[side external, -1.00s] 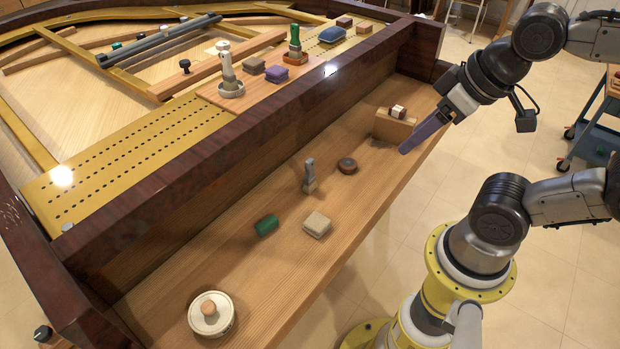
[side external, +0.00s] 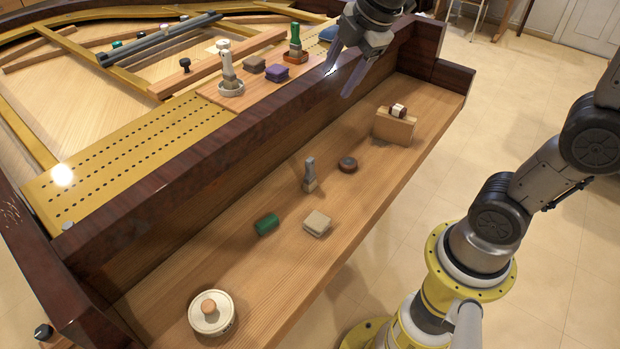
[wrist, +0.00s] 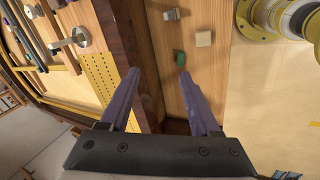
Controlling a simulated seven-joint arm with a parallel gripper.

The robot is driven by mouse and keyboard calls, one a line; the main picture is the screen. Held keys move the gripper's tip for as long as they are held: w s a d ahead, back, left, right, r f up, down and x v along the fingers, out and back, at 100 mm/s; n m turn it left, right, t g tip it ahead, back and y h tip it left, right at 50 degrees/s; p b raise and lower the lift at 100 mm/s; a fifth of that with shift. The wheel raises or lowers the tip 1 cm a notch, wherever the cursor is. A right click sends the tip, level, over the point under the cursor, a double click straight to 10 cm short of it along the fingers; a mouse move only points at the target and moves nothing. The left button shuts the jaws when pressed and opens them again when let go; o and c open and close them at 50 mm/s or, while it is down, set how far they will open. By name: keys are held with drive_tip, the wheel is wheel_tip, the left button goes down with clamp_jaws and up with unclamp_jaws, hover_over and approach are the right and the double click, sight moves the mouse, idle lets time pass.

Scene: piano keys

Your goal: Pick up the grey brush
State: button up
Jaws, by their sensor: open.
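The grey brush (side external: 309,176) stands upright on the wooden key shelf (side external: 262,285), with a grey handle and a paler base. It seems to show also in the wrist view as a small grey shape (wrist: 172,14) at the top edge. My gripper (side external: 339,82) is open and empty, with two purple fingers pointing down. It hangs high over the dark rail, up and to the right of the brush in the side view. In the wrist view my gripper (wrist: 158,77) spans the rail and shelf edge, with the brush beyond its fingertips.
Near the brush lie a green cylinder (side external: 267,224), a beige block (side external: 317,223) and a dark round piece (side external: 348,165). A lidded white pot (side external: 211,313) and wooden block (side external: 394,126) sit farther off. The dark rail (side external: 215,165) walls the shelf. Another pale-handled tool (side external: 228,68) stands behind it.

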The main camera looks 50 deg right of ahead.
drive_tip(key=w+d+f+n+g, duration=0.1)
drive_tip(key=w+d+f+n, duration=0.1)
drive_tip(key=w+f, duration=0.35)
drive_tip(key=n+g, duration=0.2)
drive_tip(key=g, duration=0.1)
hover_over(310, 171)
drive_tip(key=w, duration=0.2)
wheel_tip(310, 171, down, 12)
drive_tip(key=shift+m+g, duration=0.3)
drive_tip(key=shift+g, duration=0.2)
drive_tip(key=f, duration=0.4)
drive_tip(key=d+f, duration=0.1)
drive_tip(key=f, duration=0.3)
drive_tip(key=s+f, duration=0.1)
drive_tip(key=f, duration=0.3)
drive_tip(key=shift+d+f, duration=0.15)
drive_tip(key=shift+f, duration=3.1)
clamp_jaws()
